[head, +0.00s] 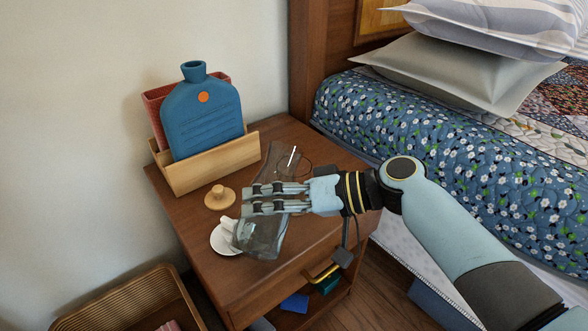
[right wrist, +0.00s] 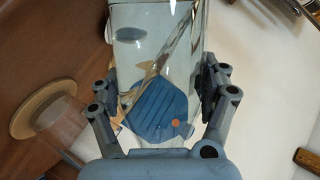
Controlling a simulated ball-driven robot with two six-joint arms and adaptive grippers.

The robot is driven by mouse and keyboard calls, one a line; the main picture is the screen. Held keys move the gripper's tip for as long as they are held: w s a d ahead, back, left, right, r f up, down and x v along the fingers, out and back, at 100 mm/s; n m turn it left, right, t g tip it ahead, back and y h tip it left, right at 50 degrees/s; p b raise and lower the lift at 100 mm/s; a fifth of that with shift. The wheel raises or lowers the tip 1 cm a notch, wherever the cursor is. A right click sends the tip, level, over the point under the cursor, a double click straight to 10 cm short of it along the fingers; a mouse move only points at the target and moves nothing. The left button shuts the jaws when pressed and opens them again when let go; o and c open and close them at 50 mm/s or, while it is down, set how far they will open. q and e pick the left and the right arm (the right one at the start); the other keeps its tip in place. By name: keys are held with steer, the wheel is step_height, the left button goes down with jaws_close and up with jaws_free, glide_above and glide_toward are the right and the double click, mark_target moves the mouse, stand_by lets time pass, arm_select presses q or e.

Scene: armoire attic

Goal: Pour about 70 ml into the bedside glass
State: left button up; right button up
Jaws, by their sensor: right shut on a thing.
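My right gripper (head: 248,199) reaches in from the right over the nightstand and is shut on a clear glass carafe (head: 262,238). The carafe's wide part shows below the fingers and a clear glass part shows above them. In the right wrist view the carafe (right wrist: 155,60) stands between the two fingers, with a blue shape seen through it. My left gripper is not in view.
A bed (head: 450,150) is at right, a wicker basket (head: 125,300) at lower left.

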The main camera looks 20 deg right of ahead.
steer(key=shift+a+r+m, duration=0.1)
steer(key=shift+r+m, duration=0.05)
steer(key=shift+m, duration=0.15)
steer(key=shift+r+y+p, duration=0.3)
steer(key=shift+r+p, duration=0.05)
steer(key=shift+p, duration=0.05)
steer(key=shift+s+a+r+m, duration=0.1)
steer(key=shift+s+r+m, duration=0.05)
steer(key=shift+m, duration=0.25)
steer(key=shift+s+m+g+y, duration=0.1)
steer(key=shift+m+g+y, duration=0.3)
steer(key=shift+m, duration=0.3)
steer(key=shift+r, duration=0.15)
steer(key=shift+r+m+y+p, duration=0.15)
steer(key=shift+m+y+p, duration=0.15)
steer(key=shift+y, duration=0.1)
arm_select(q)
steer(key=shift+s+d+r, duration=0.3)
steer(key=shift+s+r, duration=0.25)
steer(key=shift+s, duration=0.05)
arm_select(e)
steer(key=shift+w+r, duration=0.15)
steer(key=shift+w, duration=0.05)
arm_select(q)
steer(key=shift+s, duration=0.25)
arm_select(e)
steer(key=shift+w+d+r, duration=0.1)
steer(key=shift+d+r, duration=0.05)
steer(key=shift+d, duration=0.05)
